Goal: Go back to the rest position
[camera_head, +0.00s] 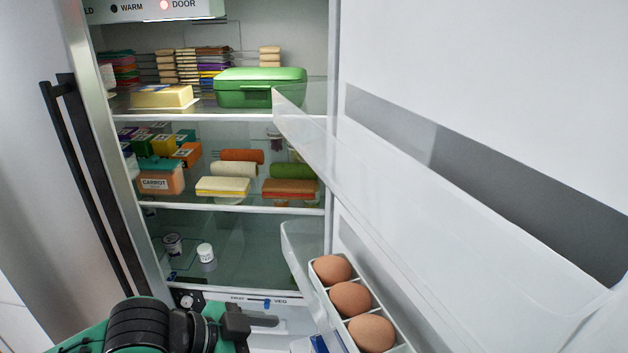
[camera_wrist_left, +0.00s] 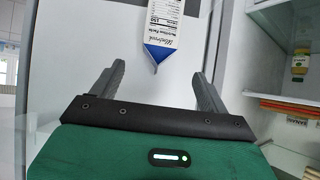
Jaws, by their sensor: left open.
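My left gripper (camera_wrist_left: 160,88) is open, with its two grey fingers spread apart in the left wrist view. A white carton with a blue end (camera_wrist_left: 162,35) shows beyond the fingers, and no contact with them is visible. In the head view my left arm, green and black, comes in at the bottom left, in front of the open fridge (camera_head: 240,250). A blue and white item (camera_head: 318,345) is partly cut off at the bottom edge below the eggs. My right gripper is not in view.
The fridge door (camera_head: 480,60) stands open on the right, with a clear door rack (camera_head: 430,190) and several eggs (camera_head: 350,298) in a holder. Shelves hold a green box (camera_head: 258,88), a carrot carton (camera_head: 160,178) and small jars (camera_head: 205,253). A black handle (camera_head: 85,190) is at left.

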